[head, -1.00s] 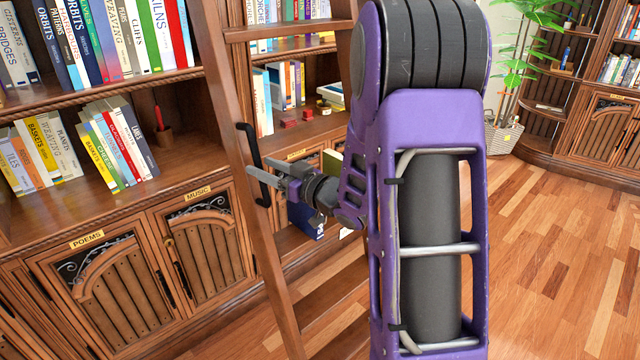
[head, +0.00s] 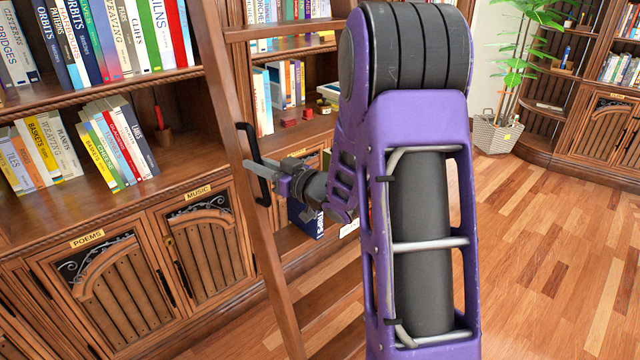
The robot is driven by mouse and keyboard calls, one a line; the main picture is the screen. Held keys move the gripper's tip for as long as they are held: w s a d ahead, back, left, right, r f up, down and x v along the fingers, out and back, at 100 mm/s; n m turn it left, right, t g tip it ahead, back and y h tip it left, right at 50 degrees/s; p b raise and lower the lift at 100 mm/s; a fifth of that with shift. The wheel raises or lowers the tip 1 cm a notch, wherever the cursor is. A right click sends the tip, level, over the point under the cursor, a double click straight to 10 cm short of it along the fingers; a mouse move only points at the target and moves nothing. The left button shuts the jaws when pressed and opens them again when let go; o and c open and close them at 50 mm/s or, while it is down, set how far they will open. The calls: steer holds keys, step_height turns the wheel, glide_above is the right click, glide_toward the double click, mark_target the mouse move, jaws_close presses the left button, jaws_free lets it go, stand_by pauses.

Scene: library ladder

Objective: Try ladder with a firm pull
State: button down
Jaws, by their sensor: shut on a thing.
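The wooden library ladder (head: 262,240) leans against the bookcase, left of my arm. A black bar handle (head: 243,136) is fixed upright on its near side rail. My gripper (head: 262,170) reaches in from the right and is shut on this handle at about its middle. The fingers lie across the handle and point left. My arm hides the right side of the ladder and part of its rungs.
The bookcase (head: 80,218) behind holds rows of books, and its lower cupboard doors are closed, with labels such as POEMS and MUSIC. A potted plant (head: 497,132) stands at the back right. The wooden floor (head: 540,240) on the right is clear.

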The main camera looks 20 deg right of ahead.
steer(key=shift+w+d+r, duration=0.1)
steer(key=shift+d, duration=0.4)
stand_by(1.0)
steer(key=shift+a+b, duration=0.4)
steer(key=shift+a, duration=0.05)
stand_by(0.8)
steer(key=c, duration=0.7)
jaws_free()
